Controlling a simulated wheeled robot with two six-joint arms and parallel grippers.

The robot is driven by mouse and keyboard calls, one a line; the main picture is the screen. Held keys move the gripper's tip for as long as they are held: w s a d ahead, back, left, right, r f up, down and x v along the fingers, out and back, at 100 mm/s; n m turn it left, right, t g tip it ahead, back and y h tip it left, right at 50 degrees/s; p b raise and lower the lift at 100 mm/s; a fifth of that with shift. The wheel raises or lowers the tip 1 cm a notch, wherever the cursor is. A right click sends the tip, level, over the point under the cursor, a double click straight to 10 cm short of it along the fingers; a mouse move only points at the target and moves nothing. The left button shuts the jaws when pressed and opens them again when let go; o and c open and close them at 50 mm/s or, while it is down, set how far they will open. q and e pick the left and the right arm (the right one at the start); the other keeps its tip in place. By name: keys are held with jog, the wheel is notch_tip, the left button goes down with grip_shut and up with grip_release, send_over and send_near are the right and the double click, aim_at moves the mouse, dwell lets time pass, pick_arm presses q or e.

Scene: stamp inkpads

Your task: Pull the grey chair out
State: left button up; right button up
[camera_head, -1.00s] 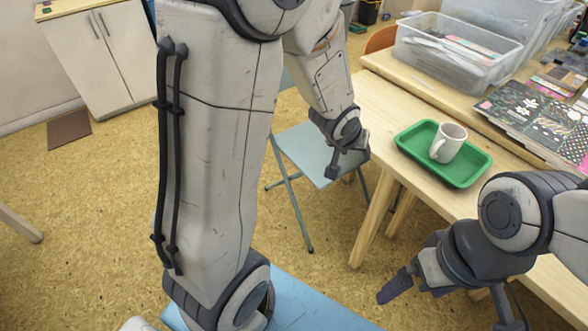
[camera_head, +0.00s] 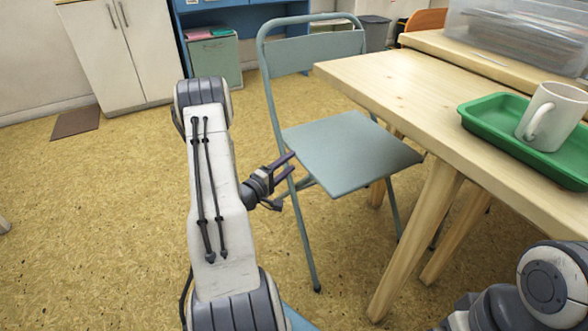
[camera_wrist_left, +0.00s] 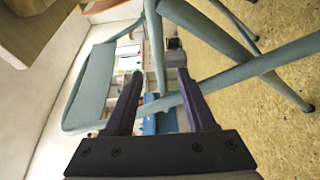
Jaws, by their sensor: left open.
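The grey chair (camera_head: 350,152) is a blue-grey metal folding chair. It stands upright on the floor in the middle of the head view, its seat partly beside the wooden table. My left gripper (camera_head: 288,172) is open at the chair's left side, near the frame tube below the seat edge. In the left wrist view, the chair's tube (camera_wrist_left: 154,42) runs just ahead of the gap between my open jaws (camera_wrist_left: 158,76); I cannot tell whether they touch. The chair's backrest (camera_wrist_left: 92,85) shows at left there. My right gripper is out of view.
The wooden table (camera_head: 400,90) stands right of the chair, with a green tray (camera_head: 480,125) and a white mug (camera_head: 553,115) on it. A clear plastic box (camera_head: 520,35) is behind. White cabinets (camera_head: 120,55) stand at the back left.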

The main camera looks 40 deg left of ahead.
aim_at(309, 145)
pick_arm(q)
jog(key=shift+w+f, duration=0.15)
jog(key=shift+w+d, duration=0.1)
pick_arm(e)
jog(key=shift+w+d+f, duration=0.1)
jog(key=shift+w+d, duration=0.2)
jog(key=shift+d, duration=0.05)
pick_arm(q)
jog(key=shift+a, duration=0.2)
jog(key=shift+w, duration=0.2)
jog(key=w+b, duration=0.4)
jog(key=w, duration=0.4)
jog(key=shift+w, duration=0.35)
jog(key=shift+w+b, duration=0.35)
jog(key=shift+w, duration=0.2)
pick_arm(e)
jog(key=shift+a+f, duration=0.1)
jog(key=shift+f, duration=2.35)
pick_arm(q)
grip_shut()
